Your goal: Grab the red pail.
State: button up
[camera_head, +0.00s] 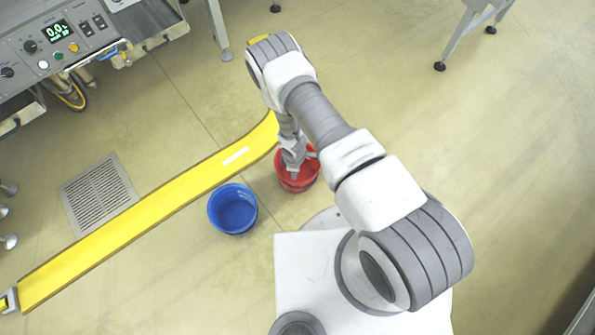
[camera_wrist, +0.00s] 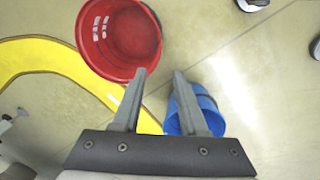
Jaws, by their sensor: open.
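The red pail (camera_head: 297,180) stands upright on the floor, next to the yellow floor stripe, and my arm partly covers it in the head view. In the wrist view the red pail (camera_wrist: 119,36) is at the upper left, seen into its empty inside, beyond my fingertips. My gripper (camera_wrist: 160,74) is open with nothing between its fingers. In the head view my gripper (camera_head: 293,168) appears over the red pail; whether it touches the rim I cannot tell.
A blue pail (camera_head: 232,209) stands left of the red one; it shows behind my right finger in the wrist view (camera_wrist: 206,108). A yellow stripe (camera_head: 150,215) curves past both. A floor grate (camera_head: 100,192) and a control panel (camera_head: 62,45) are at the left.

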jog(key=shift+w+d+f+b, duration=0.1)
jog(key=shift+w+f+b, duration=0.25)
jog(key=shift+f+b, duration=1.85)
jog(key=shift+w+a+f+b, duration=0.1)
jog(key=shift+w+f+b, duration=0.35)
jog(key=shift+f, duration=3.25)
jog(key=shift+w+d+f+b, duration=0.1)
jog(key=shift+w+f+b, duration=0.1)
jog(key=shift+f+b, duration=2.05)
jog(key=shift+f+p, duration=0.65)
jog(key=shift+p, duration=0.1)
grip_shut()
